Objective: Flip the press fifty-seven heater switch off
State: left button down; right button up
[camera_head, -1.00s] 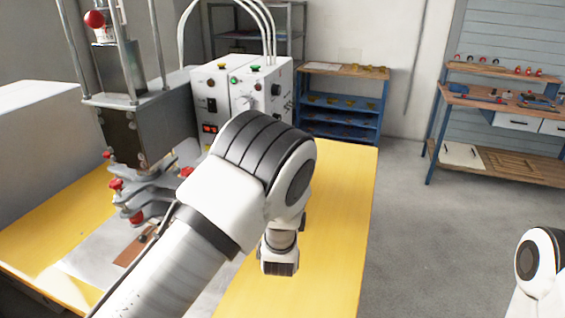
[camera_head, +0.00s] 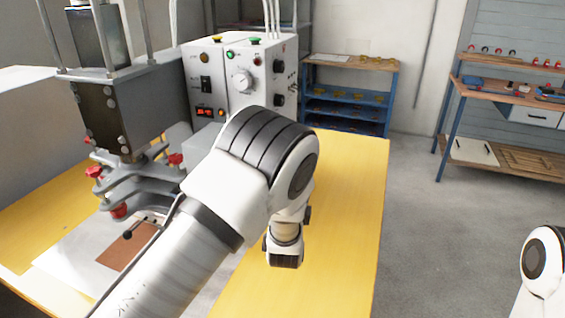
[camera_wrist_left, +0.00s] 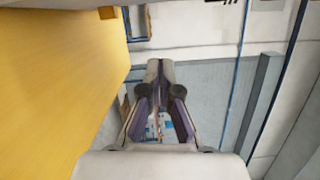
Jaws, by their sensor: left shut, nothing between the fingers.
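The press (camera_head: 125,110) stands at the left of the yellow table in the head view, with a grey control box (camera_head: 213,62) behind it. The box front has a black rocker switch (camera_head: 205,84), a red-lit switch pair (camera_head: 204,112), a dial and several knobs. I cannot read any labels, so I cannot tell which switch is the heater's. My left arm crosses in front of the box's lower part and hides some of it. In the left wrist view my left gripper (camera_wrist_left: 160,68) is shut and empty beside the table edge, apart from the switches. My right gripper is out of view.
The yellow table (camera_head: 345,200) is bare to the right of my left arm. A brown sheet (camera_head: 118,257) lies by the press base. A blue shelf rack (camera_head: 345,97) and a workbench (camera_head: 505,98) stand behind, with open floor between.

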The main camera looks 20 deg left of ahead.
pick_arm(q)
jog(key=w+a+p, duration=0.2)
jog(key=w+a, duration=0.4)
jog(key=w, duration=0.3)
jog(key=shift+r, duration=0.35)
jog(key=shift+w, duration=0.1)
